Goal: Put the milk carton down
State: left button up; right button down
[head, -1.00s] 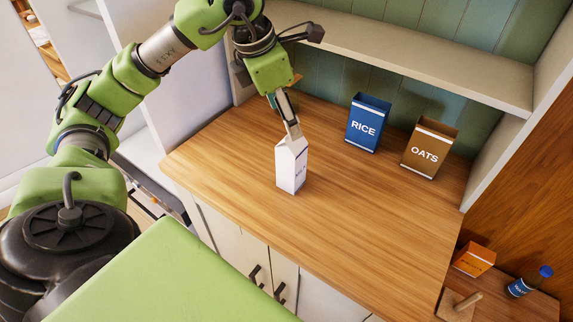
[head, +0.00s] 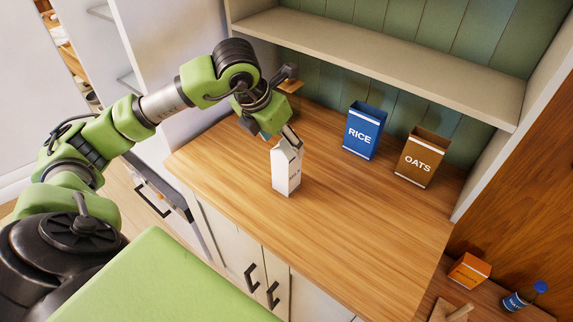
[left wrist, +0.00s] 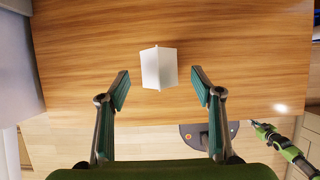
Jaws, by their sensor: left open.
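The white milk carton (head: 286,172) stands upright on the wooden counter, near its left part. My left gripper (head: 291,138) is at the carton's gabled top, coming from behind and above it. In the left wrist view its two fingers (left wrist: 160,84) are spread wide, with the carton (left wrist: 158,66) between and just beyond the tips. A gap shows on both sides of the carton. What looks like my right arm shows small at the right of that view; its gripper is too small to read.
A blue RICE box (head: 364,131) and a brown OATS box (head: 422,157) stand at the back of the counter (head: 350,230). A shelf (head: 380,58) runs above them. An orange box (head: 469,270) and a blue-capped bottle (head: 524,296) are at lower right. Counter right of the carton is clear.

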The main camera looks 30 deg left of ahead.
aim_at(287, 149)
pick_arm(q)
jog(key=p+x, duration=0.2)
jog(key=x, duration=0.2)
jog(key=shift+w+f, duration=0.25)
jog(key=shift+f, duration=0.2)
grip_shut()
jog(key=shift+r, duration=0.1)
